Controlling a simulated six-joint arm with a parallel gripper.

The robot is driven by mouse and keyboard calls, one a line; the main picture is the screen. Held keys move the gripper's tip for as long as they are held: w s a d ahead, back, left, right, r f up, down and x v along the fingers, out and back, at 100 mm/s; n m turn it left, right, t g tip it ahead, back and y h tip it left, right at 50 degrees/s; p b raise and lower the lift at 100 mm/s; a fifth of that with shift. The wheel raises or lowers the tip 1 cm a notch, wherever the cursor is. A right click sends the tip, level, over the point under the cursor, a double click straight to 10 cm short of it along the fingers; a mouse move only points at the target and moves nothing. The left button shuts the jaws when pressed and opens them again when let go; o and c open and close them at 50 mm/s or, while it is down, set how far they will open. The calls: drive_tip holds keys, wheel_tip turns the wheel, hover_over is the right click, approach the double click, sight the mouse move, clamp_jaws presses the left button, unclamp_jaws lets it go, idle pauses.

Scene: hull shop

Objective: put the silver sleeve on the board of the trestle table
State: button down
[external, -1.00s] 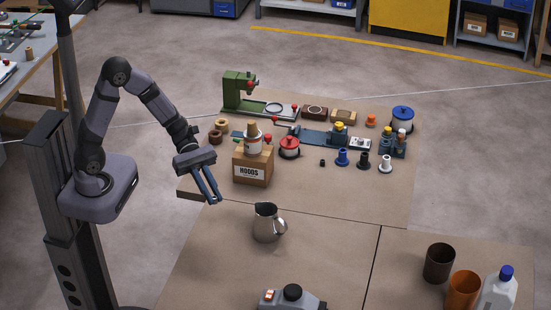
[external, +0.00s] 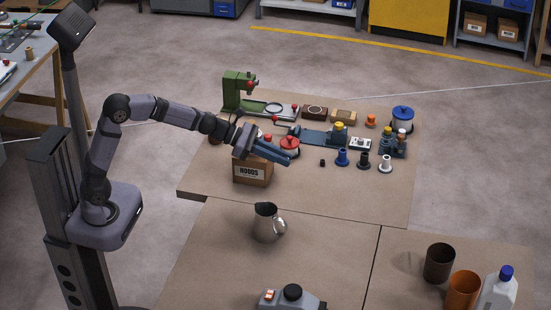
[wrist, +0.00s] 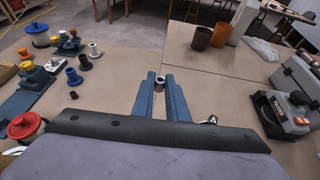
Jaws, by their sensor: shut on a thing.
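My gripper (external: 288,160) reaches out over the cardboard box, with its blue fingers pointing to the right. In the wrist view my gripper (wrist: 160,84) is shut on the silver sleeve (wrist: 160,79), a small ring with a dark opening held between the fingertips. The sleeve cannot be made out in the external view. It is held above the wide brown board (external: 310,245), which has several seams. The board's legs do not show, so I cannot tell which part is the trestle table.
The cardboard box (external: 252,172) is under my gripper. A steel jug (external: 267,222) stands in front. Flanged bushes (external: 342,157), a red-lidded pot (external: 290,146) and a green press (external: 238,92) stand behind. Brown and orange cups (external: 439,262) are at the right. Board around the jug is bare.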

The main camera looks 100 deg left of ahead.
sight(280, 209)
drive_tip(key=shift+f, duration=9.55)
drive_tip(key=shift+f+b, duration=0.2)
drive_tip(key=shift+b, duration=0.2)
drive_tip(key=c, duration=1.7)
unclamp_jaws()
drive_tip(key=shift+c, duration=0.2)
drive_tip(key=shift+r, duration=0.1)
drive_tip(key=shift+r, duration=0.1)
drive_tip(key=v, duration=1)
drive_tip(key=shift+s+r, duration=0.15)
drive_tip(key=shift+s, duration=0.2)
drive_tip(key=shift+o, duration=0.5)
drive_tip(key=shift+s+d+r, duration=0.1)
drive_tip(key=shift+s+r, duration=0.1)
drive_tip(key=shift+s, duration=0.4)
